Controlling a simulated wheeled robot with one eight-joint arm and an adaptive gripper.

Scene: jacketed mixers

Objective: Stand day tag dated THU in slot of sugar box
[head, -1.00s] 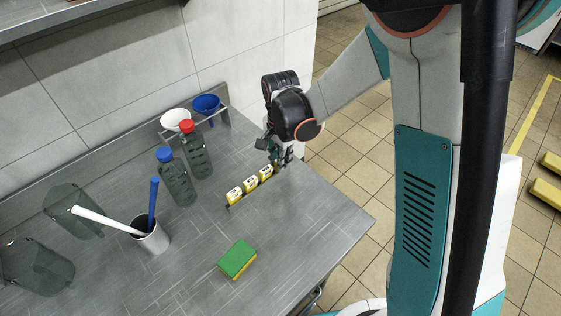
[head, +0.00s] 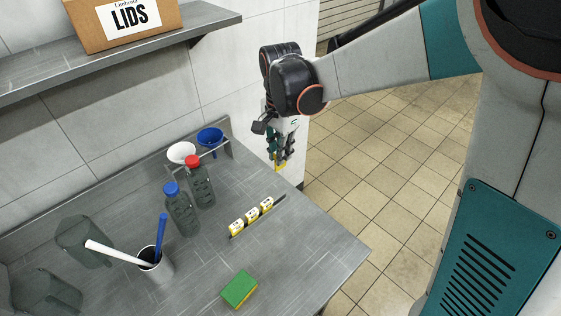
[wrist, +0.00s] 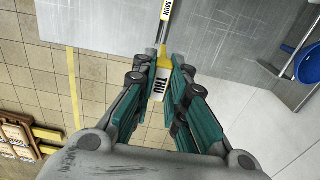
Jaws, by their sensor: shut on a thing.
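My gripper (head: 279,161) is shut on the THU day tag (wrist: 161,80), a white tag with a yellow edge. The tag hangs between the fingers, above the table's far right end; only a small yellow bit of it shows in the head view (head: 278,168). Three other yellow-and-white tags (head: 252,215) stand in a row in a dark holder strip on the table. The one nearest in the wrist view reads MON (wrist: 167,12). Two clear grey boxes (head: 84,238) stand at the left; no label shows, so I cannot tell which is the sugar box.
Two bottles, blue-capped (head: 180,210) and red-capped (head: 200,182), stand mid-table near white and blue bowls (head: 209,138) in a rack. A cup (head: 156,268) holds long utensils. A green sponge (head: 238,289) lies in front. A shelf (head: 90,62) with a LIDS carton overhangs the back.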

